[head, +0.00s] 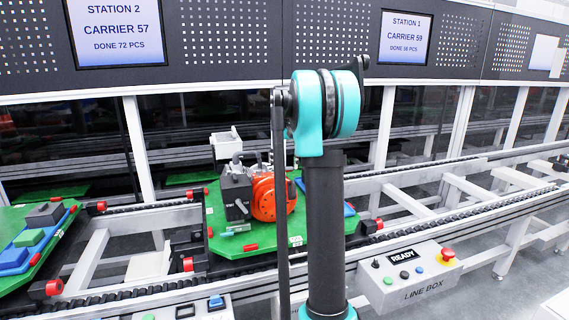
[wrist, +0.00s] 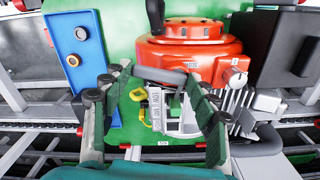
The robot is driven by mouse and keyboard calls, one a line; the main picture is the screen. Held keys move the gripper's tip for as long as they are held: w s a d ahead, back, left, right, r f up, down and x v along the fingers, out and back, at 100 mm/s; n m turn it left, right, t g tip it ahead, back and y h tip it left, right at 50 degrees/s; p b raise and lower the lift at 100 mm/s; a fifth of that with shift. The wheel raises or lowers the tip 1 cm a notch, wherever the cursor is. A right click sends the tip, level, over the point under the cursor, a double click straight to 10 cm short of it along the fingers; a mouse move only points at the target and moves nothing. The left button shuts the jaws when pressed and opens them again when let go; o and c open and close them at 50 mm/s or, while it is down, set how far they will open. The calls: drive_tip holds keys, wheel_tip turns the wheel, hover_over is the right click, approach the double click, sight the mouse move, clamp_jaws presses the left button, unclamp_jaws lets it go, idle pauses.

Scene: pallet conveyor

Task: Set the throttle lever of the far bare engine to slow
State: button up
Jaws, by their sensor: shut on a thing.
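The engine has an orange-red round cover (wrist: 190,48) and sits on a green pallet (wrist: 115,22) in the wrist view. In the head view the engine (head: 268,196) stands on the pallet (head: 262,240), partly hidden by my arm. My gripper (wrist: 157,82) is at the engine's near side, its fingers closed on the ends of a grey bar that looks like the throttle lever (wrist: 160,75). A small pale plate with lettering (wrist: 155,106) lies just below the bar; its words are too small to read. The gripper is hidden in the head view.
A grey finned part (wrist: 240,105) is close on the right. A line box with buttons (head: 415,272) is at the front right. Another loaded pallet (head: 30,240) is at the left.

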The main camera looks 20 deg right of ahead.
sight(285, 168)
drive_tip(key=shift+s+m, duration=0.2)
drive_tip(key=shift+m, duration=0.9)
drive_tip(key=o, duration=1.2)
drive_tip(key=shift+a, duration=0.1)
drive_tip(key=shift+c, duration=0.2)
wheel_tip(285, 168, up, 12)
